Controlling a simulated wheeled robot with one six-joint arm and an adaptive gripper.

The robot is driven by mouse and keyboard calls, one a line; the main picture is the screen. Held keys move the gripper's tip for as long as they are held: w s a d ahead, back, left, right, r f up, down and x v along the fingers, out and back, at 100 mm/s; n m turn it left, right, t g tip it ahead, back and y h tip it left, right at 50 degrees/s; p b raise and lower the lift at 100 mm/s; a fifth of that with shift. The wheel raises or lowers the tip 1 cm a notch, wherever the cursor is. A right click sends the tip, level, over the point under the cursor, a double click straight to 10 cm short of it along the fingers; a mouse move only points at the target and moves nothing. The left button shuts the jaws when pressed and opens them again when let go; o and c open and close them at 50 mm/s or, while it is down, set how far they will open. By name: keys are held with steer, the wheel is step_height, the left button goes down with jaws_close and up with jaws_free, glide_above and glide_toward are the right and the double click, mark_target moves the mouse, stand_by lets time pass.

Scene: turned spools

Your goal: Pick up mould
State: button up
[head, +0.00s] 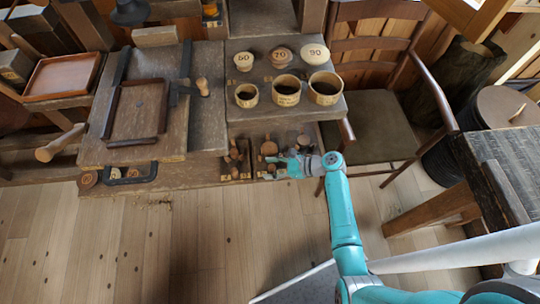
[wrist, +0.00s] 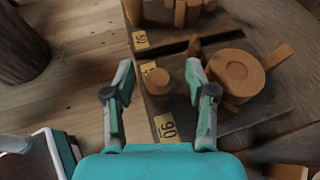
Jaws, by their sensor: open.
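My gripper (wrist: 160,72) is open, with one finger on each side of a short wooden cylinder (wrist: 157,82) in the wrist view. The cylinder stands on a dark wooden board by a tag reading 90 (wrist: 166,127). I see no grip on it. To its right lies a larger round wooden piece (wrist: 238,72) with short arms sticking out; it also shows in the head view (head: 268,147). No piece is marked as the mould, so I cannot tell which one it is. In the head view my gripper (head: 275,161) is low at the bench's front shelf, its fingertips partly blurred.
More wooden pegs (wrist: 185,10) stand beyond a gap in the wrist view. On the bench above are three cups (head: 286,91) and round lids numbered 50, 70 and 90 (head: 313,54). A chair (head: 375,118) stands to the right.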

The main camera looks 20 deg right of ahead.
jaws_close()
steer(key=shift+r, duration=0.1)
steer(key=shift+r, duration=0.25)
steer(key=r, duration=0.2)
steer(key=shift+s+a+r, duration=0.15)
steer(key=shift+s+r, duration=0.25)
steer(key=s+a, duration=0.2)
steer(key=s, duration=0.6)
steer(key=s+a, duration=0.3)
steer(key=s, duration=0.5)
steer(key=shift+s, duration=0.15)
